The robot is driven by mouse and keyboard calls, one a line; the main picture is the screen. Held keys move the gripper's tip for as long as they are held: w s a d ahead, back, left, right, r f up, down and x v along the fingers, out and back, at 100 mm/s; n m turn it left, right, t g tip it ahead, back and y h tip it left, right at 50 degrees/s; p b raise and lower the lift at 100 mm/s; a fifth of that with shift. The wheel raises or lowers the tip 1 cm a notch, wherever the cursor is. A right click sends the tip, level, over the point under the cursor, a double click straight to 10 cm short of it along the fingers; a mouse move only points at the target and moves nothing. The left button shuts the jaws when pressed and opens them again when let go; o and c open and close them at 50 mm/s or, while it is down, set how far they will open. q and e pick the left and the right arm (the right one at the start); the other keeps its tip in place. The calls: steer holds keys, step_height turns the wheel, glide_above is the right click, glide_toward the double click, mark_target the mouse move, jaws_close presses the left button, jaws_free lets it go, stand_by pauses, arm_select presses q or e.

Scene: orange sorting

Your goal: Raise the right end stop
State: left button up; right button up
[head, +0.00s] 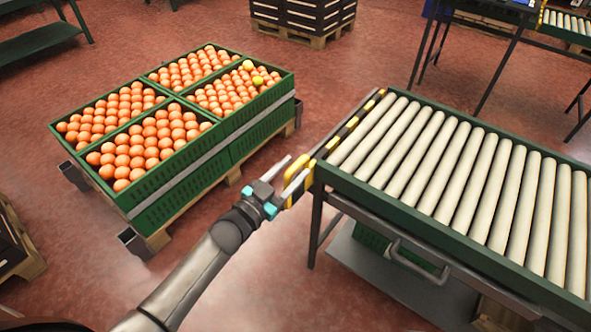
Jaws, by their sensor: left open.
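A roller conveyor (440,160) with a green frame and pale rollers fills the right side. A yellow-and-black striped bar (350,122) runs along the conveyor's left end. My left gripper (297,166) is open and empty beside the near corner of that left end, close to a yellow part there. I cannot tell whether it touches. My right gripper is not in view.
Green crates of oranges (160,130), with a few yellow fruits, stand on a pallet at the left. Dark stacked crates (305,15) stand at the back. A grey shelf (400,280) is under the conveyor. Red floor is clear between crates and conveyor.

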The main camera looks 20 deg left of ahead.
arm_select(q)
steer(key=shift+x, duration=0.85)
jaws_close()
steer(key=shift+a, duration=0.1)
stand_by(0.8)
